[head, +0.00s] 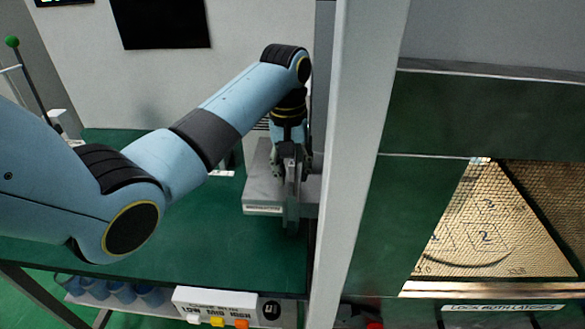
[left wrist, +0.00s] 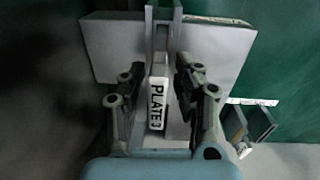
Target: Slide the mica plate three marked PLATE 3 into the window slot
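The mica plate three is a thin grey upright plate with a white label reading PLATE 3 (left wrist: 157,103) in the left wrist view. It stands in a pale grey block (left wrist: 222,45), which shows in the head view as a grey holder (head: 262,190) on the green bench. My left gripper (head: 291,166) is over the holder, pointing down. In the left wrist view its two fingers (left wrist: 161,80) stand on either side of the plate, with gaps visible. The window slot cannot be made out clearly. My right gripper is not in view.
A pale upright post (head: 350,150) stands right of the holder. Beyond it, a green frame surrounds a lit, meshed opening (head: 490,235) above a LOCK BOTH LATCHES label (head: 500,307). A white button box (head: 225,307) sits at the bench front. The bench left of the holder is clear.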

